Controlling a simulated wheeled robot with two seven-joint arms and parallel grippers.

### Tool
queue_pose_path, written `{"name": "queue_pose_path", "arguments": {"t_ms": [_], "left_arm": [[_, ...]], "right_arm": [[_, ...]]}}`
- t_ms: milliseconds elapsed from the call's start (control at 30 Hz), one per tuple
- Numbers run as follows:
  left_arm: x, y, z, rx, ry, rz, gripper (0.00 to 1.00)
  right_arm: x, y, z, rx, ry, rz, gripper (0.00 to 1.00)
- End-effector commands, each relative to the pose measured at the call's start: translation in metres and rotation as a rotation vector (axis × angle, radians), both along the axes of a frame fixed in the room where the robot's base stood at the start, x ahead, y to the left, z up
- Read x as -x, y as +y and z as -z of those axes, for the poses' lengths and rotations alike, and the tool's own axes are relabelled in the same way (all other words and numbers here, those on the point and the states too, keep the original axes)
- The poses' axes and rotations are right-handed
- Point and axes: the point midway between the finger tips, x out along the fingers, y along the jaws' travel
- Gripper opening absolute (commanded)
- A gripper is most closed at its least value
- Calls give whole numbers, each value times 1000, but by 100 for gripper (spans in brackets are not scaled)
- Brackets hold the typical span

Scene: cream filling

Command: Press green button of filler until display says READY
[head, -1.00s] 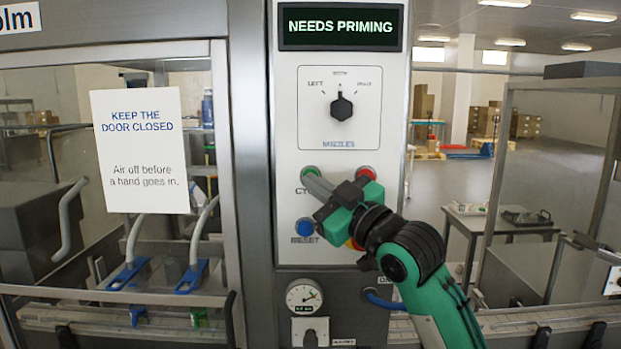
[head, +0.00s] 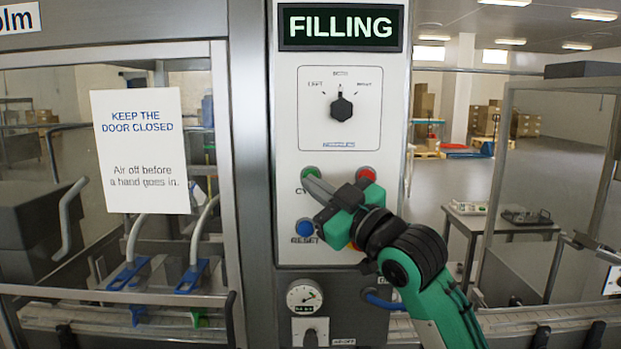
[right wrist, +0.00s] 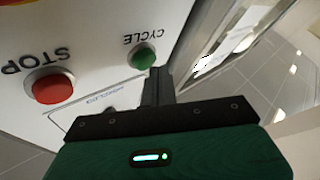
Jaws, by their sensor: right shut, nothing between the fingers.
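The filler's display (head: 340,27) reads FILLING in white letters on dark green. The green button (head: 310,172), labelled CYCLE, is at the upper left of the button group on the white panel (head: 290,225). My right gripper (head: 308,181) is shut and empty, with its fingertips at the green button and covering part of it. In the right wrist view the green button (right wrist: 144,56) shows just beyond the fingers (right wrist: 158,78); whether they touch it I cannot tell. My left gripper is not in view.
A red button (head: 367,173) is right of the green one, and a blue RESET button (head: 304,228) is below it. A red STOP button (right wrist: 52,86) shows in the right wrist view. A nozzle knob (head: 341,108) sits above. A pressure gauge (head: 304,295) is below.

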Motion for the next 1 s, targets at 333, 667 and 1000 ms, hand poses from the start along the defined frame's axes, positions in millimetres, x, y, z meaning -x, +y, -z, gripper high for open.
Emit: {"name": "queue_pose_path", "arguments": {"t_ms": [333,667,1000], "left_arm": [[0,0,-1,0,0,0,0],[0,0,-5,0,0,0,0],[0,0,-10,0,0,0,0]], "right_arm": [[5,0,0,0,1,0,0],[28,0,0,1,0,-1,0],[55,0,0,0,0,0,0]]}}
